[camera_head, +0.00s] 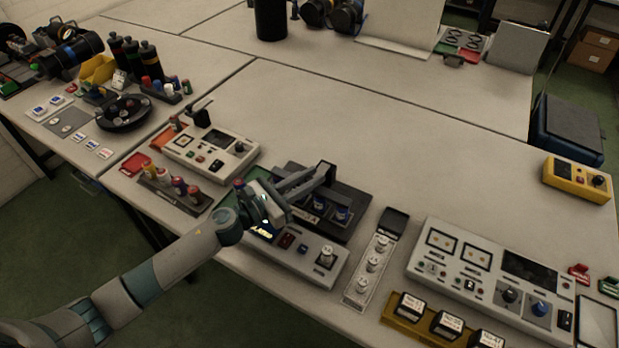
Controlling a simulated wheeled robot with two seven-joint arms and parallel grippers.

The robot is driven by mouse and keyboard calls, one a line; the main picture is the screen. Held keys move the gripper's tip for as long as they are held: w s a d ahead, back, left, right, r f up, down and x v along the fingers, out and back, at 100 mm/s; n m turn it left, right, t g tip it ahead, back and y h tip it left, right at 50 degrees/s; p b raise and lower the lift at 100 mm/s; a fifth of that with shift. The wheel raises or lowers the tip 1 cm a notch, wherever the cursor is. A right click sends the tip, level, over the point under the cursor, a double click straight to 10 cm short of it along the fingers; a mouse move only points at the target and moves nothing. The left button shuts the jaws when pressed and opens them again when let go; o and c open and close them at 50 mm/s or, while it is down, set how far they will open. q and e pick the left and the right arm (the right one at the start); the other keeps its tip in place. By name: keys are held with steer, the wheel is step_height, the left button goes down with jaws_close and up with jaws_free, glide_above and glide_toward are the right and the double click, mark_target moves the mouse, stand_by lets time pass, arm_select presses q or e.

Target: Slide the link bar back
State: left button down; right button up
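A dark device (352,213) stands near the table's front edge, in the middle of the camera_head view. A grey bar (297,183), which looks like the link bar, runs across its top toward a dark upright block. My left gripper (268,207) reaches in from the lower left and is at the device's left side, close to the bar's left end. Its fingers are small and overlap the device, so I cannot tell whether they touch or hold the bar. My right gripper is not in view.
A panel with knobs (303,258) lies in front of the device. A grey control box (208,150) and a rack of colored cylinders (172,190) stand to the left. A larger control panel (490,275) is at the right. The table behind the device is clear.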

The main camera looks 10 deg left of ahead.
mark_target(322, 169)
arm_select(q)
steer(key=w, duration=0.2)
steer(key=w+d+b, duration=0.1)
steer(key=w, duration=0.1)
steer(key=w+d, duration=0.1)
steer(key=shift+w+b, duration=0.4)
steer(key=shift+r, duration=0.15)
steer(key=c, duration=1.7)
jaws_free()
steer(key=shift+w, duration=0.1)
steer(key=shift+o, duration=0.2)
steer(key=shift+w+d, duration=0.1)
steer(key=shift+d, duration=0.05)
